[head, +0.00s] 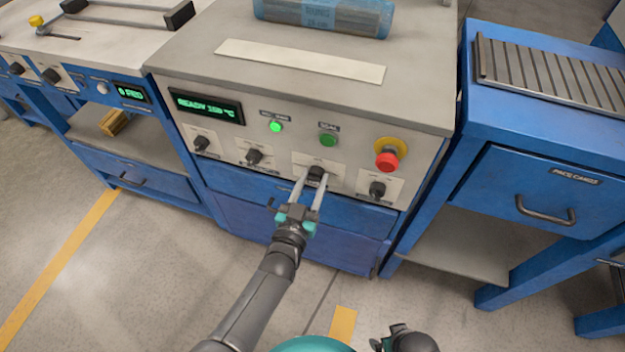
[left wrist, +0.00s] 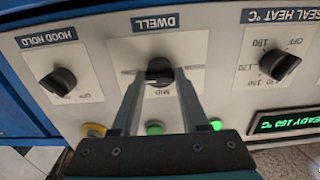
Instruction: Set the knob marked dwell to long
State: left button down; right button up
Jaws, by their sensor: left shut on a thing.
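The dwell knob (head: 317,174) is a dark knob on a white plate, third from the left on the front of the middle machine. In the left wrist view, which is upside down, it shows under the DWELL label (left wrist: 158,22), with MID printed on its dial. My left gripper (head: 312,182) reaches it from the front, its two fingers on either side, shut on the knob. The fingers (left wrist: 158,84) also show in the left wrist view. I cannot tell the knob's exact setting; the side marks are too small to read.
The seal heat knob (left wrist: 279,64) and hood hold knob (left wrist: 59,82) flank the dwell knob. A red stop button (head: 387,157) on a yellow base sits above right. A drawer (head: 540,190) stands to the right.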

dwell(0.4)
pick_arm(q)
jog(key=shift+c, duration=2.1)
grip_release()
jog(key=shift+s, duration=0.1)
pick_arm(e)
jog(key=shift+w, duration=0.1)
pick_arm(q)
jog(key=shift+s+a, duration=0.1)
jog(key=shift+s, duration=0.1)
jog(key=p+v, duration=0.4)
jog(key=v, duration=1)
jog(key=shift+s, duration=0.35)
pick_arm(e)
jog(key=s+d+f, duration=0.1)
jog(key=s+d, duration=0.3)
jog(key=s, duration=0.3)
jog(key=shift+f, duration=0.3)
pick_arm(q)
jog(key=shift+a, duration=0.1)
